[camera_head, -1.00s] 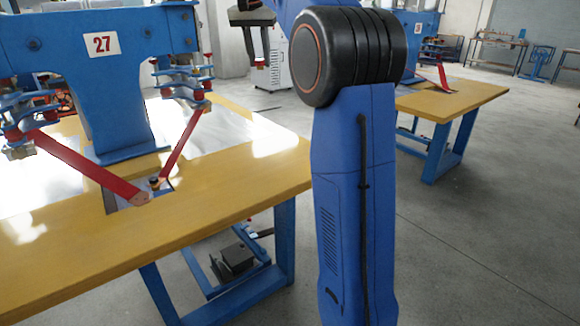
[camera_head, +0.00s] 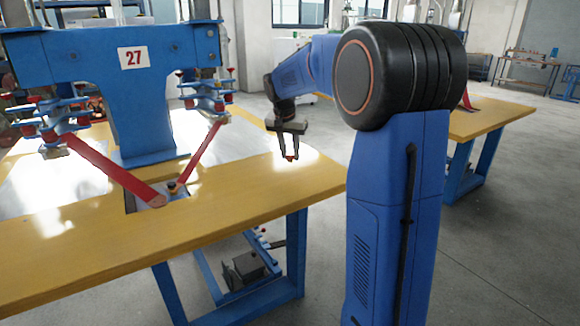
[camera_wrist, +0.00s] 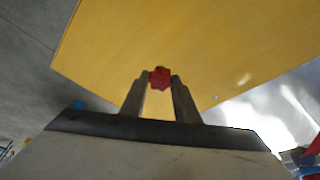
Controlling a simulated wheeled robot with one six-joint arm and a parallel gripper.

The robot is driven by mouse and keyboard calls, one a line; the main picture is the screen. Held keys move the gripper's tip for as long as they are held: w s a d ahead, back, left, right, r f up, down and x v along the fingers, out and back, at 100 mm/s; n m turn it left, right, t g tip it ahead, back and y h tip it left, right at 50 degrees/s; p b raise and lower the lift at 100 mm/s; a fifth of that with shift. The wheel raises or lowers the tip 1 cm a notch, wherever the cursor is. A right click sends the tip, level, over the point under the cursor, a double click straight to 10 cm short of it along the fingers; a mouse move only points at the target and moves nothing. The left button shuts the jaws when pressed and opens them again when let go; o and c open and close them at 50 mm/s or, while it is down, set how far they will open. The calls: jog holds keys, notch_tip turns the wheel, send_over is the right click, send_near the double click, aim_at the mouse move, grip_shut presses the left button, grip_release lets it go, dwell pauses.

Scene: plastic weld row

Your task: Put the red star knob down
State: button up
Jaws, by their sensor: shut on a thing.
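The red star knob (camera_wrist: 160,77) is between the fingertips of my gripper (camera_wrist: 160,84) in the wrist view. In the head view the knob (camera_head: 290,158) shows as a small red spot at the tips of my gripper (camera_head: 289,156). My gripper is shut on it and points down over the right part of the yellow table (camera_head: 250,200). The wrist view shows the yellow tabletop (camera_wrist: 210,45) behind the knob. I cannot tell how large the gap is between the knob and the tabletop.
A blue welding machine (camera_head: 135,95) marked 27 stands on the table, with red bars (camera_head: 115,178) reaching down to a small plate. A shiny metal sheet (camera_head: 235,148) covers part of the top. The yellow surface near the front right edge is clear.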

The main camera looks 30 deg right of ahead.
aim_at(289, 160)
jog(key=shift+f, duration=2.4)
jog(key=o, duration=1)
jog(key=shift+f, duration=0.1)
jog(key=v, duration=1.2)
jog(key=s+a+f+n, duration=0.1)
jog(key=s+a+n, duration=0.15)
jog(key=s, duration=0.35)
jog(key=s+a+n+t+y, duration=0.1)
jog(key=s+a, duration=0.3)
jog(key=s, duration=0.3)
jog(key=s+a+f+n, duration=0.1)
jog(key=s+a, duration=0.2)
jog(key=s, duration=0.3)
jog(key=s+a+f+n, duration=0.2)
jog(key=s+f, duration=0.3)
jog(key=s, duration=0.4)
jog(key=s+a+f+n+t+y, duration=0.1)
jog(key=s+a+f+n, duration=0.2)
jog(key=s+f, duration=0.3)
jog(key=s+a, duration=0.1)
jog(key=s, duration=0.2)
jog(key=shift+s+a+f+t+y, duration=0.15)
jog(key=shift+s+f+t+y, duration=0.05)
jog(key=shift+t+y, duration=0.1)
